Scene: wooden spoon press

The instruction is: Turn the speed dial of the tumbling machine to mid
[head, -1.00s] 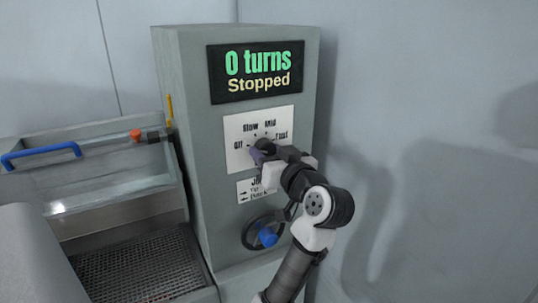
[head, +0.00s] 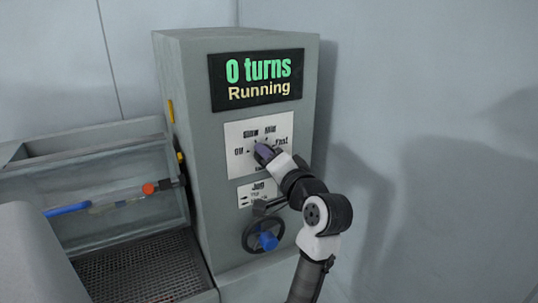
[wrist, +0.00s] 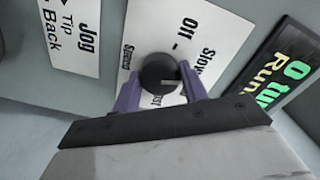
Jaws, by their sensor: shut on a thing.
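The tumbling machine (head: 210,190) is a grey cabinet, and its display (head: 258,80) reads "0 turns" and "Running". Its white dial plate (head: 234,134) shows Off, Slow, Mid and Fast. My gripper (head: 263,153) is at the middle of this plate and hides most of the dial in the head view. In the wrist view the dark round speed dial (wrist: 158,72) sits between the two purple fingers of my gripper (wrist: 160,92), which are shut on it. A pale mark on the dial points roughly toward the right of that view; the Mid label is hidden there.
A Jog label (head: 258,192) and a black handwheel with a blue knob (head: 268,241) are below the dial. On the left is an open metal trough (head: 100,160) with a blue-handled bar (head: 68,209) and a mesh floor. The right wall is bare.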

